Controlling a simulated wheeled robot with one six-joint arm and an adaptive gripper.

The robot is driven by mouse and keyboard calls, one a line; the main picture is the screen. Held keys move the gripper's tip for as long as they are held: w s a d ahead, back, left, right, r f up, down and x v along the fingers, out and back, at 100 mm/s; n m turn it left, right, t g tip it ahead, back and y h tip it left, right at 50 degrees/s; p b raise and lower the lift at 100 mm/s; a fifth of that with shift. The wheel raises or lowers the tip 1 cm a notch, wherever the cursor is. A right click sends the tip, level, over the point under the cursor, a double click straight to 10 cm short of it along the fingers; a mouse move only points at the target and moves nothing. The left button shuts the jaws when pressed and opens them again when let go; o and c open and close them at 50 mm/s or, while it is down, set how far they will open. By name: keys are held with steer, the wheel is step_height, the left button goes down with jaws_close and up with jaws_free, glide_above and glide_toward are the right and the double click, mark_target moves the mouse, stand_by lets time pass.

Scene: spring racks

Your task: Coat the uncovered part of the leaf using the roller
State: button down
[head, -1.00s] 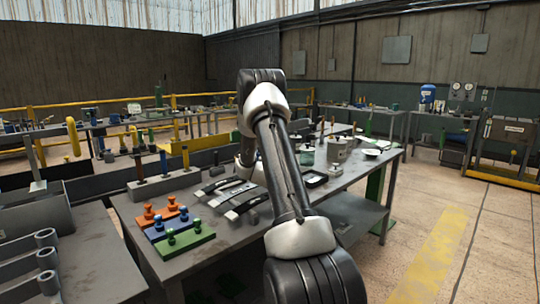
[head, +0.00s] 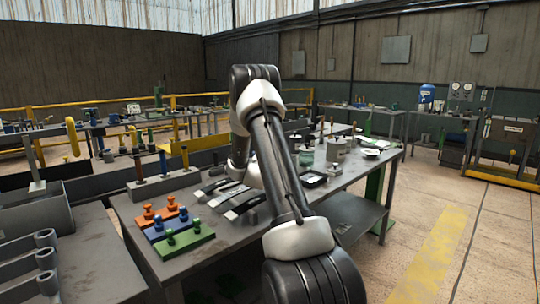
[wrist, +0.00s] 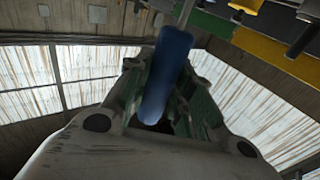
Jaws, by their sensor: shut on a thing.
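In the wrist view my gripper (wrist: 160,95) is shut on a blue handle (wrist: 168,65); a thin grey shaft runs from it toward the top edge. Whether a roller head is on it cannot be seen. In the head view several dark leaf strips with pale patches lie side by side on the workbench: one at the left (head: 212,189), one in front (head: 243,205). Which part of a leaf is uncovered is too small to tell.
Orange (head: 164,219), blue (head: 169,231) and green (head: 187,247) blocks with knobs sit at the bench's front left. Upright handles stand in a rack (head: 165,185) behind.

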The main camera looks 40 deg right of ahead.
steer(key=s+a, duration=0.1)
steer(key=a, duration=2.7)
steer(key=shift+f, duration=0.2)
stand_by(1.5)
steer(key=shift+a, duration=0.1)
step_height(320, 180, up, 6)
stand_by(0.5)
steer(key=shift+r, duration=0.1)
